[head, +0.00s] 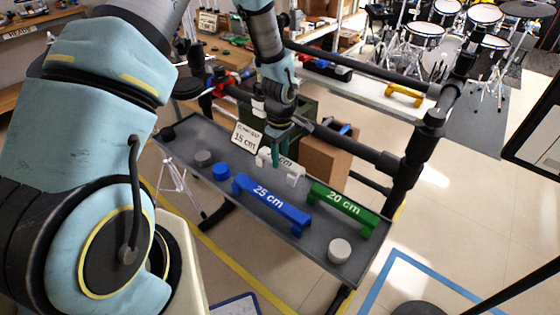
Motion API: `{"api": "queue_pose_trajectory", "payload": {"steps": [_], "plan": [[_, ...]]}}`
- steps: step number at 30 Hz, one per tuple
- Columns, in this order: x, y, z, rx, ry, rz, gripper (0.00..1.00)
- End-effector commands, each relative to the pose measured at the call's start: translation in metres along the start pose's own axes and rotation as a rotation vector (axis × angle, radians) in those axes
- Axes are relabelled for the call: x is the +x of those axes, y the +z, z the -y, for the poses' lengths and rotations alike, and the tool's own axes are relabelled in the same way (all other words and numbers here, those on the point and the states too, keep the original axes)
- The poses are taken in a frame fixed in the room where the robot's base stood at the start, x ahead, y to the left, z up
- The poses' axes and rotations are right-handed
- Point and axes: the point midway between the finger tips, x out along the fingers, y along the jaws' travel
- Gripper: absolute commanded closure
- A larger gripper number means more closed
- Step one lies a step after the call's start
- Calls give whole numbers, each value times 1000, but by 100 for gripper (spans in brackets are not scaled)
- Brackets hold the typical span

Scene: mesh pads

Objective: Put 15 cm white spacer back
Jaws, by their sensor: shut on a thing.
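The white spacer (291,170) is a small bridge-shaped block with dark lettering, partly covered by my gripper. My gripper (275,158) points down and is shut on the middle of the white spacer. The spacer is at the back part of the long grey tray (262,212), just behind the blue 25 cm spacer. I cannot tell whether its feet touch the tray. A white sign (245,138) reading "15 cm" stands behind the tray, left of the spacer.
The blue 25 cm spacer (270,204) and green 20 cm spacer (343,208) lie on the tray. A blue cylinder (221,171), a grey cylinder (203,158) and a pale cylinder (339,250) also stand there. Dark rack bars (350,148) run behind. A cardboard box (325,165) stands below.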

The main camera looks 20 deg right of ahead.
Motion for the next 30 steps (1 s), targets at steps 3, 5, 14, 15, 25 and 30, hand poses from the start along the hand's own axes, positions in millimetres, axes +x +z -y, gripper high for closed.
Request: {"api": "queue_pose_trajectory", "payload": {"steps": [3,5,14,15,25,30], "plan": [[16,0,1,0,-3,0,100],[22,0,1,0,-3,0,100],[27,0,0,0,0,0,100],[27,0,0,0,0,0,100],[30,0,0,0,-1,0,37],[30,0,0,0,-1,0,31]]}}
